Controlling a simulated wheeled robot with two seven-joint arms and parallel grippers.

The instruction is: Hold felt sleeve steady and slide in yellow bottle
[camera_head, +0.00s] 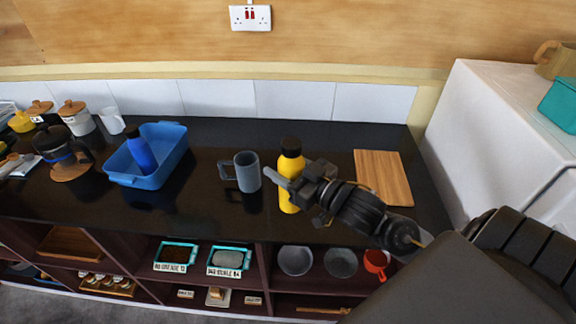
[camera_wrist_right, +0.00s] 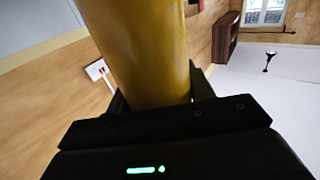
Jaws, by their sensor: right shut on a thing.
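The yellow bottle (camera_head: 289,166) with a black cap stands upright near the middle of the dark counter. My right gripper (camera_head: 297,183) comes in from the right and is shut on the bottle. In the right wrist view the yellow bottle (camera_wrist_right: 140,45) fills the space between the fingers. I cannot tell whether its base touches the counter. The grey felt sleeve (camera_head: 247,172), a cylinder with a loop on its left side, stands upright just left of the bottle, apart from it. My left gripper is not in view.
A blue tub (camera_head: 178,158) with a blue bottle (camera_head: 140,150) in it stands left of the sleeve. A wooden board (camera_head: 383,177) lies to the right, behind my right arm. The counter's front edge is close, above shelves with bowls and trays. The counter behind the sleeve is clear.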

